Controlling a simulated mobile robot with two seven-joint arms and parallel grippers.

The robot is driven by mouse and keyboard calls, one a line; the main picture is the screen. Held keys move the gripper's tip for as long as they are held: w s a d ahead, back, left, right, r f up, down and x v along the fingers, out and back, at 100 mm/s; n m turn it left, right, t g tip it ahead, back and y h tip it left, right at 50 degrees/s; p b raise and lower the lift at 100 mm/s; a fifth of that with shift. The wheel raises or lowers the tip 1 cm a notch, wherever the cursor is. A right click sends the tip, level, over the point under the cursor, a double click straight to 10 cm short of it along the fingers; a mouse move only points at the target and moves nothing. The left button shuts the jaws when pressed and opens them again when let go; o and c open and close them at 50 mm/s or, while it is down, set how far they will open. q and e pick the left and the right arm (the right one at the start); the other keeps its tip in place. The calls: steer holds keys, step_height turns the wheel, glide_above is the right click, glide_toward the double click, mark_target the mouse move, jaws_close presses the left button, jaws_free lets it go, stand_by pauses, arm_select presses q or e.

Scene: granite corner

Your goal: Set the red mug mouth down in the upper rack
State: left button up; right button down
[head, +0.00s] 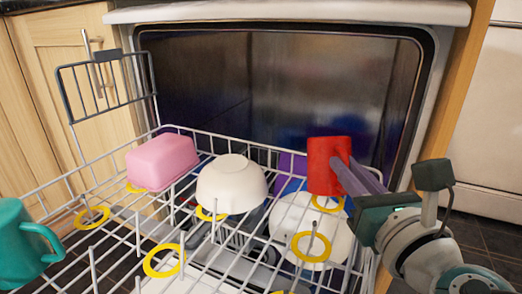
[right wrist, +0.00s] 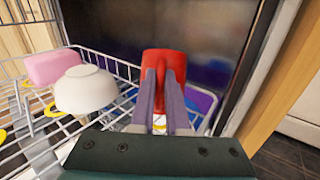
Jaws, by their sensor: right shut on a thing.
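The red mug (head: 325,165) is at the right back part of the upper rack (head: 150,222) in the head view. My right gripper (head: 347,170) is shut on it, reaching in from the right. In the right wrist view the red mug (right wrist: 163,72) shows between the two purple-grey fingers of the gripper (right wrist: 164,82). Its mouth is not clearly visible, so I cannot tell which way it faces. I cannot tell whether it touches the rack. My left gripper is not in view.
A pink container (head: 162,162) and a white bowl (head: 231,184) sit upside down on the upper rack. A teal mug (head: 20,245) is at the left front. White and purple dishes show below the mug. Yellow rings (head: 311,247) mark several tines. The dishwasher wall (head: 270,90) stands behind.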

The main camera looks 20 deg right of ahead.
steer(key=shift+f, duration=0.15)
steer(key=c, duration=0.8)
jaws_free()
steer(key=shift+c, duration=0.2)
